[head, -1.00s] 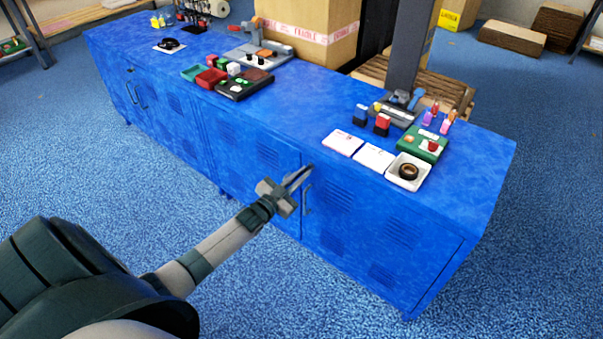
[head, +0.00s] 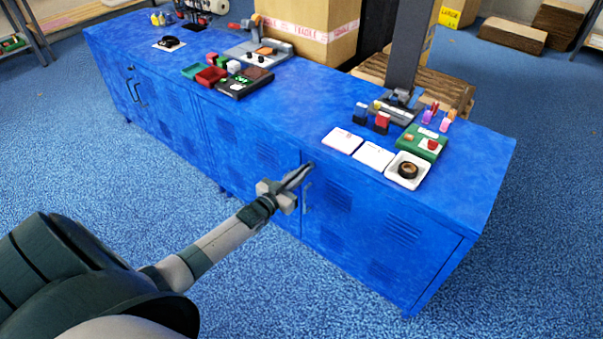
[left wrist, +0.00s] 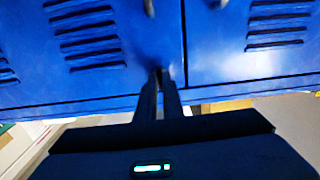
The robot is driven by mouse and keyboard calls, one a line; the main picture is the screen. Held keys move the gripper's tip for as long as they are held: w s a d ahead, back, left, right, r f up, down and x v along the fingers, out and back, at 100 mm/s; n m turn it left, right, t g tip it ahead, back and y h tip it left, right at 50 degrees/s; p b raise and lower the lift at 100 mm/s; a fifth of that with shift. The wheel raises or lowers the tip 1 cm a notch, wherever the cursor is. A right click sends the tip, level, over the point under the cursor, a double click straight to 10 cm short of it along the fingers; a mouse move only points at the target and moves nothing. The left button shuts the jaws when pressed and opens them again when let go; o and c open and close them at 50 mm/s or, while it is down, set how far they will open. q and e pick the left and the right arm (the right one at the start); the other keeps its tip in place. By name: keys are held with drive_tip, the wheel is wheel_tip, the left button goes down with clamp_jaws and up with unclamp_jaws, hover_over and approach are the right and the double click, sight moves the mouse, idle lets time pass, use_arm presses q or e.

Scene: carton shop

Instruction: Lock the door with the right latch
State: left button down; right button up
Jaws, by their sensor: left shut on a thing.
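The blue cabinet's right-hand door (head: 350,235) and the door beside it (head: 235,150) are closed, meeting at an upright seam. My left gripper (head: 307,169) is at the top of that seam, just on the right-hand door's side. Its fingers are shut on a small part there, which I take to be the right latch; the fingertips hide most of it, so its angle cannot be told. The left wrist view shows the fingertips (left wrist: 158,75) against the blue door face (left wrist: 95,40) beside the seam. My right gripper is not in view.
A door handle (head: 307,197) sits just below the gripper. The cabinet top (head: 300,105) carries white cards (head: 373,155), a white tray (head: 392,178) with a dark ring and a green box (head: 412,142) near the front edge. The blue floor before the cabinet is open.

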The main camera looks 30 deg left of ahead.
use_arm(q)
drive_tip(key=c, duration=1.9)
unclamp_jaws()
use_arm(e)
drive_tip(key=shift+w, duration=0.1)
use_arm(q)
drive_tip(key=s+a, duration=0.1)
drive_tip(key=s, duration=1.6)
drive_tip(key=shift+s+a, duration=0.15)
drive_tip(key=shift+s, duration=0.05)
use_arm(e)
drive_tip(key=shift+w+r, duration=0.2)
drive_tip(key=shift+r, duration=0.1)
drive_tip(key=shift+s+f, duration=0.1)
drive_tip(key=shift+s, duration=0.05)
